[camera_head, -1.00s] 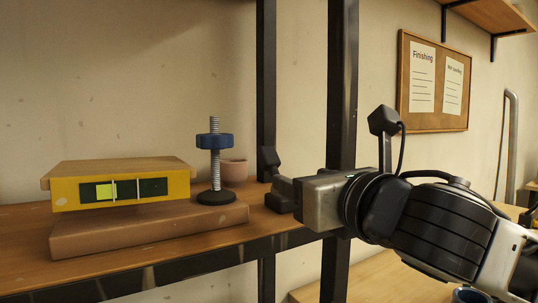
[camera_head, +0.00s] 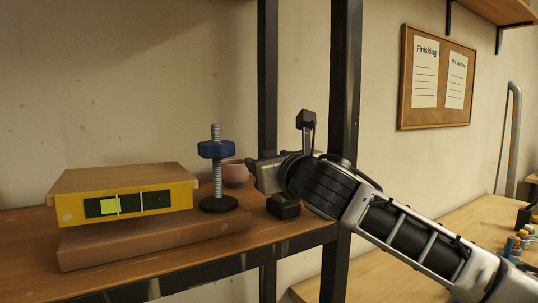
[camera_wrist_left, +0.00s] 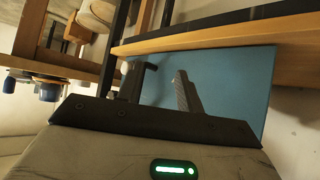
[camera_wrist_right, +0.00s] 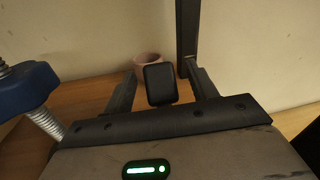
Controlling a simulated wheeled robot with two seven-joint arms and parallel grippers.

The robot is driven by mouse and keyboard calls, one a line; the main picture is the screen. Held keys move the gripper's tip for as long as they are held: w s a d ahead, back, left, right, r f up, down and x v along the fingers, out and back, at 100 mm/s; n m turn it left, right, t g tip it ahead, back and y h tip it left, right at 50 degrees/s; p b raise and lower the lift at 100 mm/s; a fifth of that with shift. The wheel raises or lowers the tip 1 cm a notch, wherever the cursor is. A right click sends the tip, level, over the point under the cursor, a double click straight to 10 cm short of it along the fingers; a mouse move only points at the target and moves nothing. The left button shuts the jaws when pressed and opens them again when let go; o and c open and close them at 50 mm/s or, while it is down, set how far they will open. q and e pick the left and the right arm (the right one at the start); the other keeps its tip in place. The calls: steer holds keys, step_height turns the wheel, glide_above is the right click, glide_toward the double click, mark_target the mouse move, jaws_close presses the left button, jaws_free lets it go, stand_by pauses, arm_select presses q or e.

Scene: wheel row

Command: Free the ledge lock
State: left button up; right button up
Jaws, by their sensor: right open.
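A threaded rod (camera_head: 217,180) with a blue knob (camera_head: 216,149) and black round foot (camera_head: 218,204) stands upright at the right end of a brown board (camera_head: 150,240). Left of it is a yellow block (camera_head: 180,200) with a wooden top and a dark window with a bright green patch. My right gripper (camera_head: 262,178) is open, just right of the rod and apart from it. In the right wrist view its fingers (camera_wrist_right: 162,90) are spread; the blue knob (camera_wrist_right: 25,90) is outside them, at left. My left gripper (camera_wrist_left: 160,80) shows only in its wrist view, fingers apart, nothing clearly held.
A pink pot (camera_head: 236,173) stands behind the rod. A black block shape (camera_wrist_right: 160,85) shows between the right fingers; whether it is loose is unclear. Dark shelf posts (camera_head: 344,90) rise at right. A teal panel (camera_wrist_left: 235,85) lies beyond the left fingers.

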arm_select(q)
steer(key=shift+w+r, duration=0.15)
arm_select(e)
steer(key=shift+w+a, duration=0.15)
steer(key=shift+w, duration=0.2)
steer(key=shift+c, duration=0.3)
